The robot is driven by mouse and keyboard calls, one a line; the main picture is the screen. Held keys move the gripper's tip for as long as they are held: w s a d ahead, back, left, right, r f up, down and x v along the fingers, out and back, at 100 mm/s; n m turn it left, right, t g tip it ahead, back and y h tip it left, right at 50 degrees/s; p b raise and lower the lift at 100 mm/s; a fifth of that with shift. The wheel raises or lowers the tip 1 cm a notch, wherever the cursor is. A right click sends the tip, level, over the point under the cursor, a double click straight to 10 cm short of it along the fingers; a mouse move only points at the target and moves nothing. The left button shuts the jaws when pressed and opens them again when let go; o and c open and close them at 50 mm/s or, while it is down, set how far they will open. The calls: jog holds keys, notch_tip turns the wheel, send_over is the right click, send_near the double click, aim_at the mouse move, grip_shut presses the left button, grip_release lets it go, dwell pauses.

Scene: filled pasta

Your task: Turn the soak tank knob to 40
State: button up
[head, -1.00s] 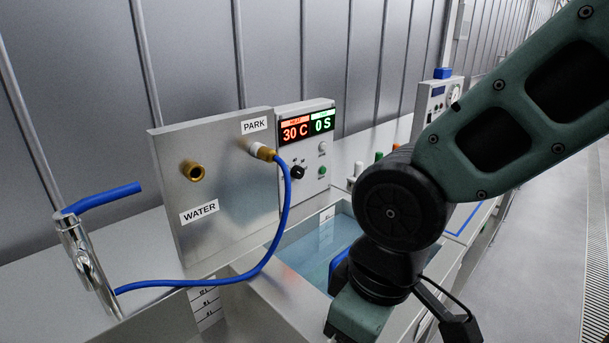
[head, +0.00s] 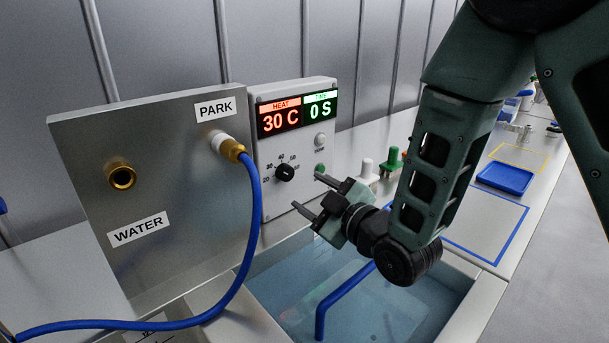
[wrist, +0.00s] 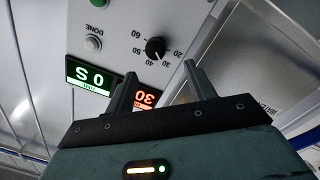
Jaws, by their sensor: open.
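The soak tank knob (head: 285,172) is a black dial on the white control box (head: 292,140), with a printed scale around it. The red heat display (head: 280,120) above it reads 30 C. The knob's pointer is too small to read surely. My gripper (head: 307,191) is open and empty, its fingers pointing at the box just right of and below the knob in the head view, apart from it. In the wrist view the knob (wrist: 156,47) shows beyond and between the fingertips (wrist: 160,72), nothing between them.
A metal panel (head: 75,200) with PARK and WATER ports and a blue hose (head: 250,215) stands left of the box. The water-filled tank (head: 275,285) lies below my gripper. White and green-topped pegs (head: 366,168) stand right of the box. A blue tray (head: 505,178) lies farther right.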

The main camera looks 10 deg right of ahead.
aim_at(288, 175)
jog(key=shift+d+p+x, duration=0.15)
jog(key=shift+p+x, duration=0.25)
jog(key=shift+x, duration=1.55)
jog(key=shift+d+p+x, duration=0.15)
jog(key=shift+p+x, duration=0.25)
jog(key=shift+x, duration=1.5)
jog(key=shift+w+r, duration=0.1)
jog(key=shift+w, duration=0.05)
jog(key=c, duration=1)
